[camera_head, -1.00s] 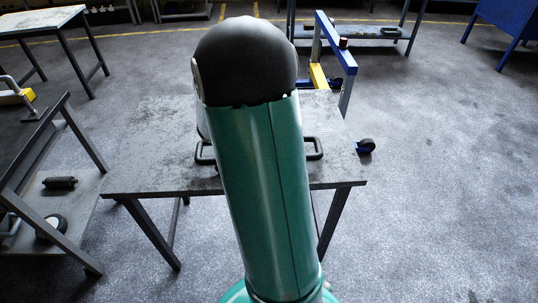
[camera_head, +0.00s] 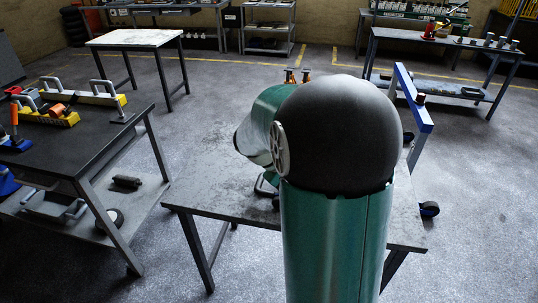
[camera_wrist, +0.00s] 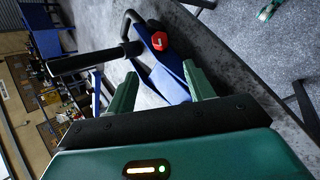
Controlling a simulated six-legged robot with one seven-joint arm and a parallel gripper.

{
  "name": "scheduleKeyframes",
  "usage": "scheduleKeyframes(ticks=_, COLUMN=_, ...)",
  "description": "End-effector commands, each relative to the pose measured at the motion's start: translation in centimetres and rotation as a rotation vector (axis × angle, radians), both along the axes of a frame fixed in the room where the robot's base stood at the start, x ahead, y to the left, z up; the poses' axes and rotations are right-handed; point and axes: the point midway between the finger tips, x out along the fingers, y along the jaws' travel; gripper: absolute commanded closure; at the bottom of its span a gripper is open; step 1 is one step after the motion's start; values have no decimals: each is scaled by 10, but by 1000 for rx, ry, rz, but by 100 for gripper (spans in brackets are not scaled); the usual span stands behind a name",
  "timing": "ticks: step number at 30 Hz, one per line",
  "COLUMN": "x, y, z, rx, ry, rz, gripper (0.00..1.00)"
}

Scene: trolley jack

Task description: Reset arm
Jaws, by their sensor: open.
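My gripper (camera_wrist: 160,88) shows in the wrist view with its two green fingers apart and nothing held between them. Beyond the fingers is a blue trolley jack part (camera_wrist: 168,82) with a red and black round piece and a black bar; I see no contact with it. In the head view my green arm with its black joint cover fills the middle and hides my gripper. A grey worktable (camera_head: 215,165) stands under the arm. On it, a dark handle-like item (camera_head: 265,186) is mostly hidden by the arm.
A dark bench (camera_head: 85,135) with yellow-and-grey tools is at left. A pale table (camera_head: 135,38) and a loaded workbench (camera_head: 440,45) are behind. Floor between them is clear.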

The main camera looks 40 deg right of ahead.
Motion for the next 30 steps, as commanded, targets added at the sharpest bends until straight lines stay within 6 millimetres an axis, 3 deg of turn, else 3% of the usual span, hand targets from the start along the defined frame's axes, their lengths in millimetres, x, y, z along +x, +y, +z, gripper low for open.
scheduleKeyframes(ticks=7, x=0, y=2, z=1, rx=2, ry=-6, rz=1, gripper=47)
scheduleKeyframes(ticks=11, x=-2, y=20, z=13, rx=27, ry=-54, rz=10, gripper=47)
scheduleKeyframes(ticks=20, x=-20, y=114, z=58, rx=196, ry=-305, rz=71, gripper=47)
scheduleKeyframes(ticks=30, x=-56, y=218, z=94, rx=457, ry=-612, rz=181, gripper=47)
